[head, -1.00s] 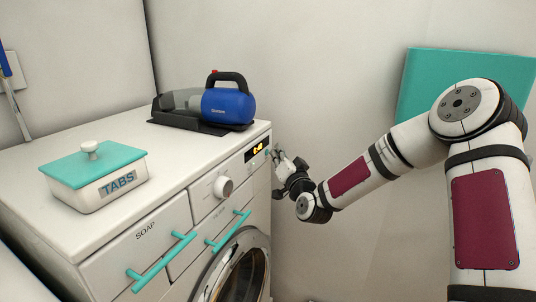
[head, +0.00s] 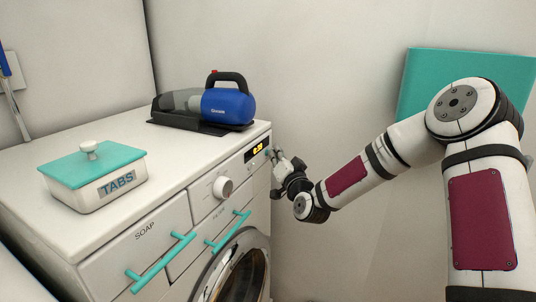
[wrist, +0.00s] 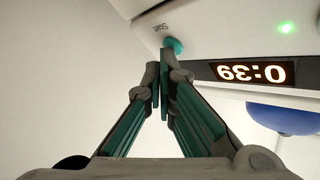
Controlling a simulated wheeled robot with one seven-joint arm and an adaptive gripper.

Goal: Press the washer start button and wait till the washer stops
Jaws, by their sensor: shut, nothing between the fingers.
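The white washer (head: 258,190) stands at the left in the head view, its display (head: 257,150) lit. In the wrist view the display (wrist: 252,72) is upside down and reads 0:39. A teal start button (wrist: 174,45), marked "Start", sits beside the display, and a green light (wrist: 286,28) glows on the panel. My gripper (head: 277,154) is at the right end of the control panel. In the wrist view my gripper (wrist: 165,72) is shut and empty, its tips just short of the button in the picture. I cannot tell whether they touch it.
A blue handheld vacuum (head: 228,105) in a dark tray and a teal-lidded TABS box (head: 100,185) stand on the washer top. Teal drawer handles (head: 160,262), a knob (head: 223,187) and the round door (head: 240,270) are on the front. A wall is close behind.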

